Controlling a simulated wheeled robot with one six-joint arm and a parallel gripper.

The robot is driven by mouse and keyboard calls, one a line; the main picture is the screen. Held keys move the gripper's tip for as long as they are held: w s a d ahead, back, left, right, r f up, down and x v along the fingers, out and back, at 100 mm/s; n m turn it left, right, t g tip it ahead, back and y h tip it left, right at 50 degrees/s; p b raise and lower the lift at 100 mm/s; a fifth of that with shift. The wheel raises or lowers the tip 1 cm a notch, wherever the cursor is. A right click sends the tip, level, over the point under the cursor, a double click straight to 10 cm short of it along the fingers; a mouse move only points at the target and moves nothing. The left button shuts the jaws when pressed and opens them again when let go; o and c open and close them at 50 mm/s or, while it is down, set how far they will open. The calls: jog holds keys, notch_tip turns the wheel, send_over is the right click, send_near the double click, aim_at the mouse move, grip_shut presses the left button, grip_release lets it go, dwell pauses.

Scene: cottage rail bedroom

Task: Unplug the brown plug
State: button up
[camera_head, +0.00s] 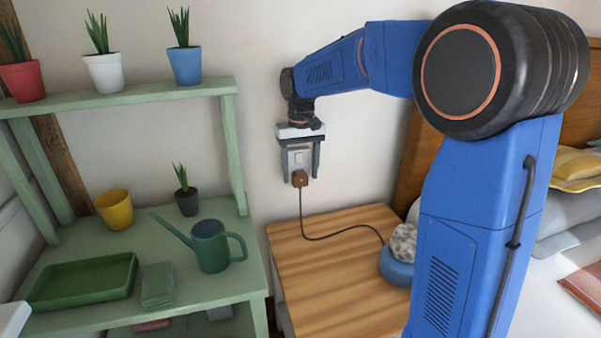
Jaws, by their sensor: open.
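The brown plug (300,178) sits at the lower part of a pale wall socket plate (299,159), above the wooden bedside table. Its dark cord (303,220) hangs down and runs across the tabletop to a blue round base with a speckled ball on it. My gripper (299,178) points down in front of the wall, with its two fingers apart on the left and right of the socket plate. The fingertips are near the height of the plug. I cannot tell how far the fingers are from the wall, or whether they touch the plug.
The wooden bedside table (345,275) is mostly bare, with the blue base (396,268) at its right. A green shelf (120,250) at the left holds a watering can (211,247), a tray (84,281) and several pots. A bed (570,225) is at the right.

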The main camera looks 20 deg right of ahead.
jog(key=shift+f, duration=0.2)
jog(key=c, duration=1.1)
jog(key=shift+s, duration=0.1)
jog(key=shift+c, duration=0.2)
jog(key=shift+s, duration=0.1)
jog(key=shift+s, duration=2.5)
jog(key=shift+s, duration=0.1)
